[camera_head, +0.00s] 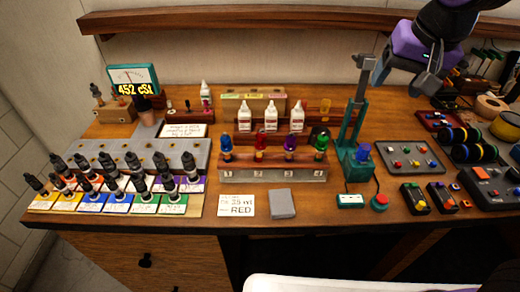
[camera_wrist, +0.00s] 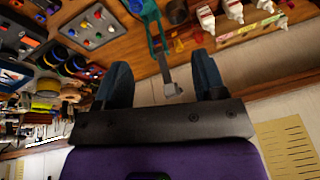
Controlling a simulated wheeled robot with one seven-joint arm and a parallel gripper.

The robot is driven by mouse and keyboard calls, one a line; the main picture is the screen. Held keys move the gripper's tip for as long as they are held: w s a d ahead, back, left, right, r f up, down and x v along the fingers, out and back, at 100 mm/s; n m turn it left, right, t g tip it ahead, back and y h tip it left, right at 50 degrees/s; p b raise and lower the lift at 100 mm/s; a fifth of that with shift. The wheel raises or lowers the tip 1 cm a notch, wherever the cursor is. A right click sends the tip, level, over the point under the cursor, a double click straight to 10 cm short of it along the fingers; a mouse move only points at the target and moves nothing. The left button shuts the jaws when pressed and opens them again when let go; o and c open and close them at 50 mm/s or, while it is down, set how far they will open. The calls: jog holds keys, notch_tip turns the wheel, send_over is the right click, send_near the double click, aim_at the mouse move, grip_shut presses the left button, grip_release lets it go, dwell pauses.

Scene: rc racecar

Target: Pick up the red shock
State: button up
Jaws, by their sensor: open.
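The red shock (camera_head: 260,141) stands upright in a wooden stand (camera_head: 233,175) with numbered slots, at the middle of the bench. It is the second from the left, between a blue shock (camera_head: 226,147) and a purple shock (camera_head: 290,145); a green shock (camera_head: 321,144) is at the right end. My gripper (camera_head: 423,84) is high at the upper right, well away from the red shock and above the bench. In the wrist view, my gripper (camera_wrist: 162,78) has its two dark fingers spread apart with nothing held. I cannot make out the red shock in the wrist view.
White bottles (camera_head: 271,116) stand behind the stand. A green press (camera_head: 352,160) rises close to its right. A card reading RED (camera_head: 237,205) and a grey pad (camera_head: 282,204) lie in front. Several black shocks (camera_head: 110,165) stand at the left. A shelf (camera_head: 250,20) runs above.

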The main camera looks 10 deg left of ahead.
jog(key=w+a+f, duration=0.4)
jog(key=a+f, duration=0.2)
jog(key=a, duration=0.5)
jog(key=t+h, duration=0.1)
jog(key=h, duration=0.1)
send_near(260, 139)
jog(key=f, duration=0.2)
jog(key=shift+m+y, duration=0.3)
jog(key=x, duration=1)
jog(key=shift+w+d, duration=0.3)
jog(key=shift+w, duration=0.15)
jog(key=shift+c, duration=0.4)
jog(key=c, duration=0.9)
